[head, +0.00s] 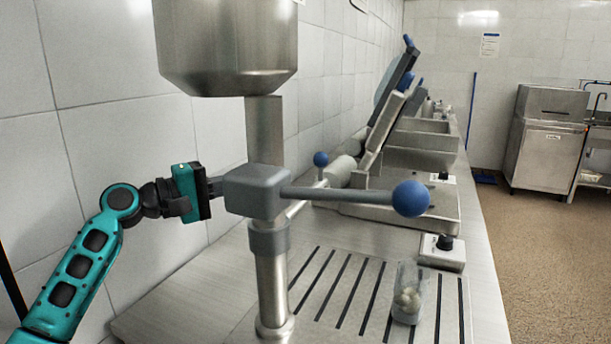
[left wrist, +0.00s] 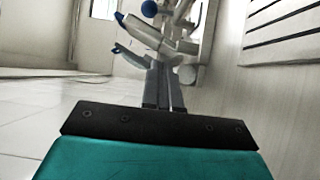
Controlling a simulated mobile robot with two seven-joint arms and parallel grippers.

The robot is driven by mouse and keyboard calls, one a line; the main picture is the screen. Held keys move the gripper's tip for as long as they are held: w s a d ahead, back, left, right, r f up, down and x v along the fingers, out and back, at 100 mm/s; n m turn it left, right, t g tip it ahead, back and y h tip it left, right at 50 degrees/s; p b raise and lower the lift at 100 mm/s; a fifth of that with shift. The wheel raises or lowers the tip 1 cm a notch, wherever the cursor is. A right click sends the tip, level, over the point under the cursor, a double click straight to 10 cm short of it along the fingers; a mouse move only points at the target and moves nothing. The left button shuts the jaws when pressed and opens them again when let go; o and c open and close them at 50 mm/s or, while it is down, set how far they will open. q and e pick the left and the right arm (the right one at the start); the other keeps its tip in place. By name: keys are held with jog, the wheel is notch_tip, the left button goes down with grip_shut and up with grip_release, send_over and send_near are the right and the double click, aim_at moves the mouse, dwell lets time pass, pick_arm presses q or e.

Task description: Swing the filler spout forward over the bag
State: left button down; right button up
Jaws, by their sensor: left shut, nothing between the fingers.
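The filler has a steel hopper (head: 228,45) at the top and a grey block (head: 256,192) on an upright column (head: 271,285). A grey bar (head: 345,196) runs right from the block to a blue ball (head: 410,198), above the slotted tray. I cannot tell for sure which part is the spout. A clear bag or jar (head: 408,291) with pale contents stands upright on the tray below the ball. My left gripper (head: 217,187) is shut and empty at the left side of the block; I cannot tell whether it touches. Its fingers show in the left wrist view (left wrist: 164,85). My right gripper is out of view.
The slotted tray (head: 450,318) lies on the steel counter (head: 185,310). A slicer-like machine (head: 385,205) stands behind it, with a small knob box (head: 442,253) near the bag. The tiled wall (head: 100,45) is close on the left. Open floor lies right.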

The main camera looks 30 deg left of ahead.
pick_arm(q)
jog(key=s+d+p+x, duration=0.1)
jog(key=d+p+x, duration=0.1)
jog(key=x, duration=1.1)
jog(key=shift+s+d, duration=0.15)
jog(key=shift+s, duration=0.1)
jog(key=shift+d, duration=0.1)
